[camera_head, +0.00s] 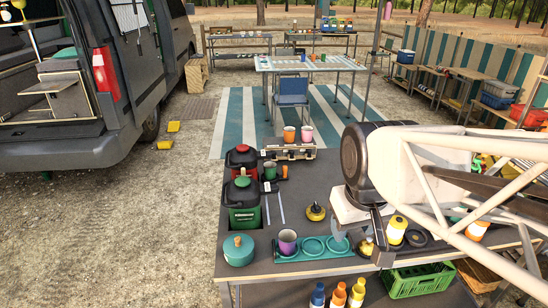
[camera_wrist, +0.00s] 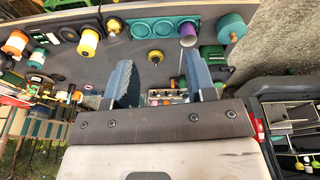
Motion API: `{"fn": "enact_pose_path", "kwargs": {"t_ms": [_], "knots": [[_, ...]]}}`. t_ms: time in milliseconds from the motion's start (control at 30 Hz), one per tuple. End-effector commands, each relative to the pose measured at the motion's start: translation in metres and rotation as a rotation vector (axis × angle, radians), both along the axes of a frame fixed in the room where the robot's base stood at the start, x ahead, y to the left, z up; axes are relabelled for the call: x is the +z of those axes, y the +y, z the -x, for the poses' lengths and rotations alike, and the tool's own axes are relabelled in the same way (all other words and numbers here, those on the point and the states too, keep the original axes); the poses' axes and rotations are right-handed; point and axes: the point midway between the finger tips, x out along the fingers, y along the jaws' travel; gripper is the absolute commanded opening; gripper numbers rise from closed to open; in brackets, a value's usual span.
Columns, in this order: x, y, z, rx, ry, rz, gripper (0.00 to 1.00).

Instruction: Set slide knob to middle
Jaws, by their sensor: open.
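I cannot clearly make out a slide knob in either view. Two thin pale upright strips (camera_head: 274,208) show on the dark tabletop beside the green canister in the head view; I cannot tell whether they are slide tracks. A round yellow knob-like piece (camera_head: 316,212) sits to their right; it also shows in the wrist view (camera_wrist: 155,57). My gripper (camera_wrist: 157,66) is open, its two blue-grey fingers apart with nothing held between them. In the head view my arm comes in from the right over the table and covers part of it.
Green (camera_head: 244,216) and red (camera_head: 240,158) canisters stand at the table's left edge. A teal tray (camera_head: 331,254) with a purple cup (camera_head: 287,240) and a teal pot (camera_head: 238,250) are at the front. Yellow-and-white jars (camera_head: 397,231) stand right. A green crate (camera_head: 420,280) is below.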

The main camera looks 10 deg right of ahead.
Motion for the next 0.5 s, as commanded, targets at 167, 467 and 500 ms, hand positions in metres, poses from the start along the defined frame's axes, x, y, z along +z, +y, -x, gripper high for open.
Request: {"fn": "enact_pose_path", "kwargs": {"t_ms": [167,467,500], "knots": [[0.009,0.001,-0.039,0.116,0.015,0.023,0.51],[0.018,0.003,-0.107,0.322,0.039,0.061,0.51],[0.019,0.003,-0.116,0.35,0.042,0.066,0.51]]}}
